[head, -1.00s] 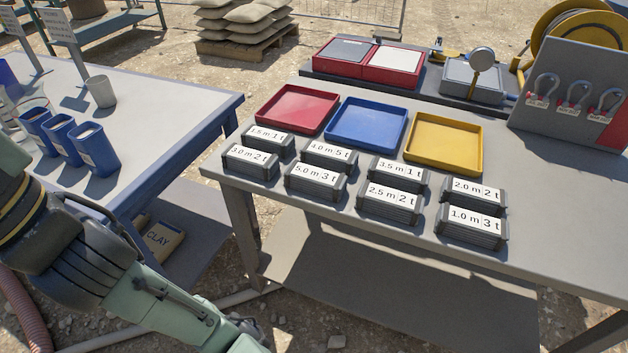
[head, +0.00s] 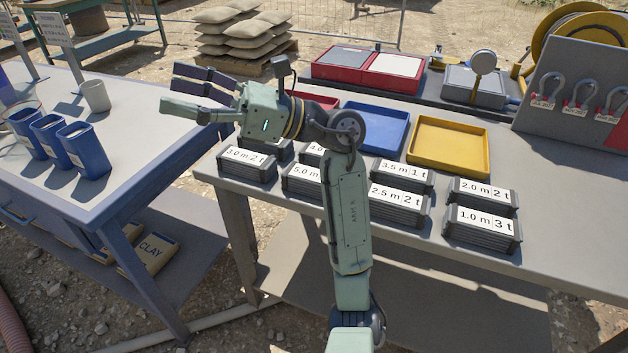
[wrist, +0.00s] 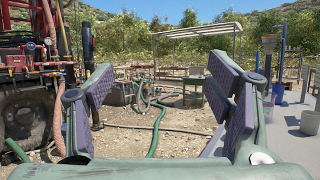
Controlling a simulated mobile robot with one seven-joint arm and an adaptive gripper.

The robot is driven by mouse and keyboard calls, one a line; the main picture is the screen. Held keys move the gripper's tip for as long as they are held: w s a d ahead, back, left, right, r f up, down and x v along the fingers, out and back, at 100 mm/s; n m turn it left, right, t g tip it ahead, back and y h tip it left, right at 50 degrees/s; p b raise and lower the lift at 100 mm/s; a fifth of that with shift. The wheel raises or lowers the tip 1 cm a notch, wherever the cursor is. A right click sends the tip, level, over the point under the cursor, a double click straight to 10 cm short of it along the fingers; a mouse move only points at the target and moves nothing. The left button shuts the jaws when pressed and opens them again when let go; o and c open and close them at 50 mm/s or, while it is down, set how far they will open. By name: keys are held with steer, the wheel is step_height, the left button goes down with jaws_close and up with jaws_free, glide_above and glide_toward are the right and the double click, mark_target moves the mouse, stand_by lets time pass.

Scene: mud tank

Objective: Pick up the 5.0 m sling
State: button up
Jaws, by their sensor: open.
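The 5.0 m sling (head: 301,180) is a dark grey folded bundle with a white label. It lies in the front row on the grey table, and my arm hides its right part in the head view. My gripper (head: 172,88) is open and empty, raised and pointing left, away from the slings. It is up and to the left of the 5.0 m sling. In the wrist view my open gripper (wrist: 160,90) shows two purple-padded fingers wide apart with nothing between them. No sling shows in the wrist view.
The 3.0 m sling (head: 247,163) lies just left of it, the 2.5 m sling (head: 398,204) to the right, and the partly hidden 4.0 m sling (head: 312,150) behind. Blue (head: 378,127) and yellow (head: 448,146) trays stand farther back. A table with blue cups (head: 84,148) is at left.

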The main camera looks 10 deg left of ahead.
steer(key=w+d+f+m+t+h+b, duration=0.1)
steer(key=w+d+f+m+t+h, duration=0.25)
steer(key=w+d+f+t, duration=0.75)
steer(key=m+h, duration=0.3)
steer(key=h, duration=0.1)
glide_toward(307, 172)
steer(key=shift+h, duration=0.25)
steer(key=x, duration=0.4)
steer(key=shift+s+a+p, duration=0.15)
steer(key=shift+a+p, duration=0.2)
steer(key=shift+a, duration=0.05)
steer(key=p+x, duration=0.2)
steer(key=x, duration=0.2)
steer(key=shift+a+r, duration=0.15)
steer(key=shift+w+a+f+p, duration=0.3)
steer(key=shift+a+f, duration=0.1)
steer(key=shift+a, duration=0.1)
steer(key=shift+c, duration=0.3)
steer(key=c, duration=1.5)
